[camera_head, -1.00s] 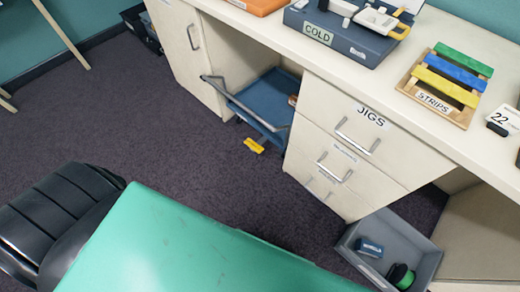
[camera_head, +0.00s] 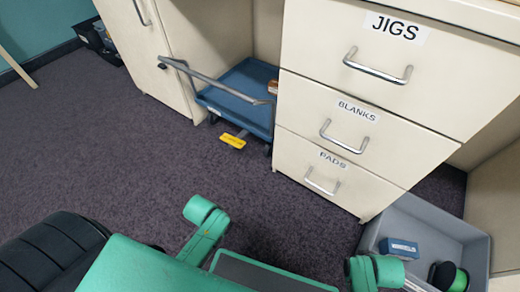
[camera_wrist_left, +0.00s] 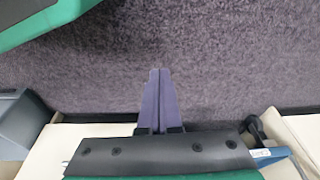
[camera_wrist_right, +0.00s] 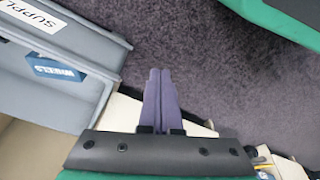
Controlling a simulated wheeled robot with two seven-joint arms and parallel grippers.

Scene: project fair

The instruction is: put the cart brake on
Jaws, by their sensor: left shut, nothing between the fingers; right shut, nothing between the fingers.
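The cart (camera_head: 246,84) is a low blue tray on dark wheels with a grey push handle (camera_head: 215,82). It stands in the open bay left of the drawers. Its yellow brake pedal (camera_head: 233,141) sticks out over the carpet at the front; I cannot tell its position for certain. My left gripper (camera_wrist_left: 157,72) is shut and empty over the carpet in the left wrist view. My right gripper (camera_wrist_right: 160,72) is shut and empty in the right wrist view. Neither gripper's fingers show in the head view, so both appear clear of the cart.
A drawer unit (camera_head: 350,130) labelled JIGS, BLANKS and PADS stands right of the cart. A grey bin (camera_head: 376,236) with a blue box (camera_head: 398,248) and a green-and-black item (camera_head: 447,277) lies right. A black chair (camera_head: 45,255) is lower left. Carpet before the cart is free.

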